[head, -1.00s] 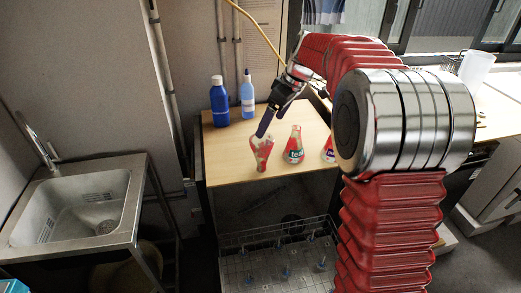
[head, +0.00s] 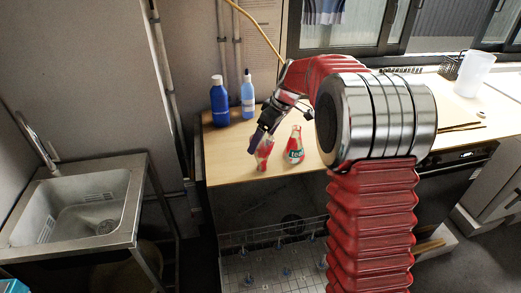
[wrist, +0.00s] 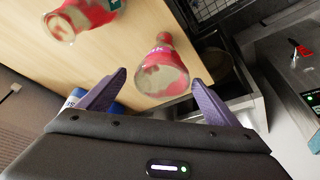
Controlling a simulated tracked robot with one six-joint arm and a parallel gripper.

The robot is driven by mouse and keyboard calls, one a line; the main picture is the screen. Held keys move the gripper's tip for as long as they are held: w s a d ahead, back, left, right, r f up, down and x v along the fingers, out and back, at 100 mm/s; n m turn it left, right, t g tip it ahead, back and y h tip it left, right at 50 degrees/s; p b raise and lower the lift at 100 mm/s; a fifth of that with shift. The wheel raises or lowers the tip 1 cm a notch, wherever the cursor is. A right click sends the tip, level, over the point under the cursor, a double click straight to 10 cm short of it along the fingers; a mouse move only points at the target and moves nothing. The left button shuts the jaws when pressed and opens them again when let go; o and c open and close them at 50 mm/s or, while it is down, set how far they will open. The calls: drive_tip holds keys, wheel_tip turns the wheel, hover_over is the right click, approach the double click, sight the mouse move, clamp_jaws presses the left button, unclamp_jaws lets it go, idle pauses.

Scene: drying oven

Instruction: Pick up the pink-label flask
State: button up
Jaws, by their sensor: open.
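A flask (head: 264,155) with a red and pink body stands on the wooden bench top, right under my gripper (head: 254,147), whose purple fingers partly cover it. In the wrist view one red-pink flask (wrist: 163,70) shows between and ahead of the open fingertips of my gripper (wrist: 159,86). Its label carries small pale letters too faint to read surely. I see no contact with it. A second flask (head: 295,146), red with a white and teal label, stands just right of it. A red flask (wrist: 85,16) is cut by the wrist view's top edge.
A blue bottle (head: 219,101) and a pale blue spray bottle (head: 248,97) stand at the back left of the wooden bench top (head: 232,172). A steel sink (head: 70,205) is at left. A wire rack (head: 270,262) lies low in front. A white container (head: 474,73) stands far right.

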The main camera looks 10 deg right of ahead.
drive_tip(key=shift+x, duration=2.6)
drive_tip(key=shift+s+a, duration=0.1)
drive_tip(key=c, duration=1.3)
drive_tip(key=shift+r, duration=0.1)
wheel_tip(320, 180, up, 10)
drive_tip(key=shift+f, duration=0.1)
